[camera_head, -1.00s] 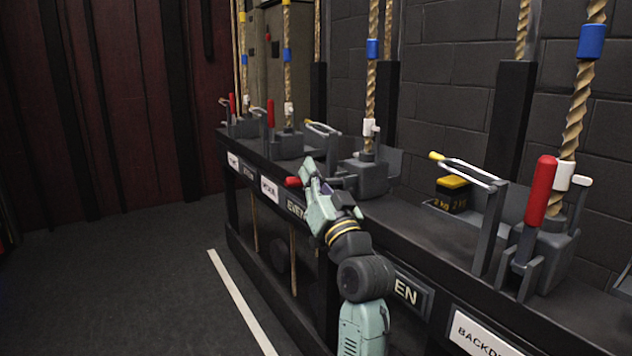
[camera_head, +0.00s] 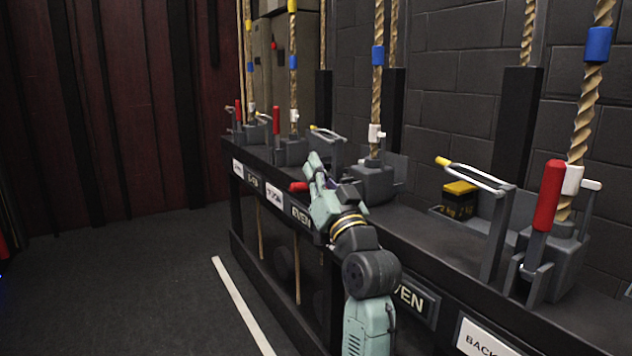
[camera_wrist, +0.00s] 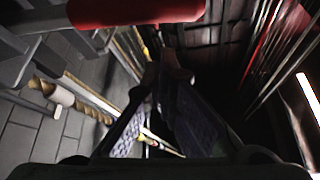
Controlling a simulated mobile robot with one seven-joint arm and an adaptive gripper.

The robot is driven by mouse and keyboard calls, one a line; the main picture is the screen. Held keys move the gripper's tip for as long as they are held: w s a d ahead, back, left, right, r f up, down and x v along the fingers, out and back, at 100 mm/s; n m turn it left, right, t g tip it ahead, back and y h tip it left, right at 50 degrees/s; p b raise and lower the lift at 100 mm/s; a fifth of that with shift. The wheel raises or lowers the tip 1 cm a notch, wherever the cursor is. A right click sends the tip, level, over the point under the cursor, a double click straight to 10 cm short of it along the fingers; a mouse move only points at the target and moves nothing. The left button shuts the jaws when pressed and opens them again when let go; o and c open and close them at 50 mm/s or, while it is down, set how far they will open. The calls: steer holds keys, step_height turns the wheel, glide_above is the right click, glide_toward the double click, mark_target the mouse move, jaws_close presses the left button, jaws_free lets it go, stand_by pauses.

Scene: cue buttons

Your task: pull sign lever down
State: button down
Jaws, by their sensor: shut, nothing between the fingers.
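A lever with a red handle (camera_head: 298,187) sticks out level towards the front of the rail, beside my gripper. Its grey block (camera_head: 373,181) stands at a rope. The same red handle crosses the top of the wrist view (camera_wrist: 135,11). My gripper (camera_head: 314,157) is shut and empty, with its fingers just right of the handle. In the wrist view the fingers (camera_wrist: 166,72) lie below the handle. I cannot tell whether they touch it. The label of this lever cannot be read, as my arm covers part of the rail front.
Other levers stand upright: a near one with a red handle (camera_head: 547,196) above the white plate reading BACKD (camera_head: 483,341), and two farther along the rail, the closer one red (camera_head: 276,121). The floor to the left is clear.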

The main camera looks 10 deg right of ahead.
step_height(320, 180, up, 7)
steer(key=shift+r, duration=0.15)
steer(key=shift+a, duration=0.15)
